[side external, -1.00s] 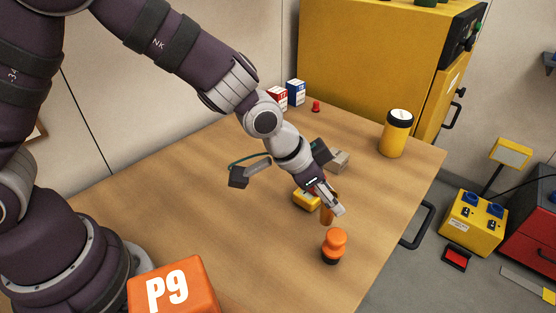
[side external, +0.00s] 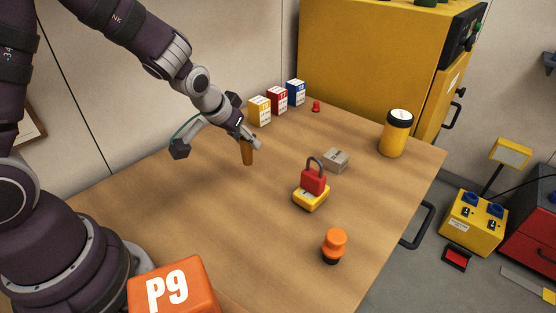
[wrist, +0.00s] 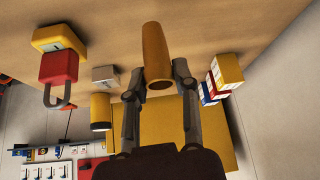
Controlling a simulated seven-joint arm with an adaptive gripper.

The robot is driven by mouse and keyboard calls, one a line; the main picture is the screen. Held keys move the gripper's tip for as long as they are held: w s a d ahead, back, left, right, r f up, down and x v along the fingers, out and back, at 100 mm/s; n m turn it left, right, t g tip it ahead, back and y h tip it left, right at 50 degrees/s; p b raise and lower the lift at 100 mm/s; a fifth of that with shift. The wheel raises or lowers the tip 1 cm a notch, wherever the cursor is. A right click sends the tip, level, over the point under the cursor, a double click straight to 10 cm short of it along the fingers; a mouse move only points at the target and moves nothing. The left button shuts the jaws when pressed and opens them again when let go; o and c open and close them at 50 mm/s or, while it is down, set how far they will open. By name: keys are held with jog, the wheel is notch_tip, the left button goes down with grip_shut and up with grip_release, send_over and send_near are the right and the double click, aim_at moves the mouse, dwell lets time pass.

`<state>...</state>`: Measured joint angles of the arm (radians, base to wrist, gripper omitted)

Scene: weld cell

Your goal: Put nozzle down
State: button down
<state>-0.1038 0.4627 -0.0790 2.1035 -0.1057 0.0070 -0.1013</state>
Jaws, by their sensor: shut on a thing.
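The nozzle (side external: 247,152) is a small copper-orange tapered tube. My gripper (side external: 250,141) is shut on it, over the back left part of the table. In the side external view the nozzle hangs roughly upright below the fingertips. I cannot tell whether its lower end touches the table. In the wrist view the nozzle (wrist: 156,55) sits between the two fingers of my gripper (wrist: 158,80), its open end toward the camera.
The wooden table (side external: 200,220) is clear around the nozzle. Yellow, red and blue boxes (side external: 277,100) stand behind it. A red padlock (side external: 313,182) on a yellow block, a grey box (side external: 336,160), an orange-topped item (side external: 334,244) and a yellow jar (side external: 396,135) stand to the right.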

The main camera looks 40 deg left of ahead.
jog(key=w, duration=0.4)
jog(key=w+f, duration=0.1)
jog(key=w, duration=0.4)
jog(key=w+a, duration=0.1)
jog(key=w, duration=0.4)
jog(key=shift+w+a+f, duration=0.1)
jog(key=shift+w+f, duration=0.05)
jog(key=shift+f, duration=1.8)
jog(key=c, duration=0.8)
grip_release()
jog(key=shift+f, duration=0.1)
jog(key=shift+c, duration=0.2)
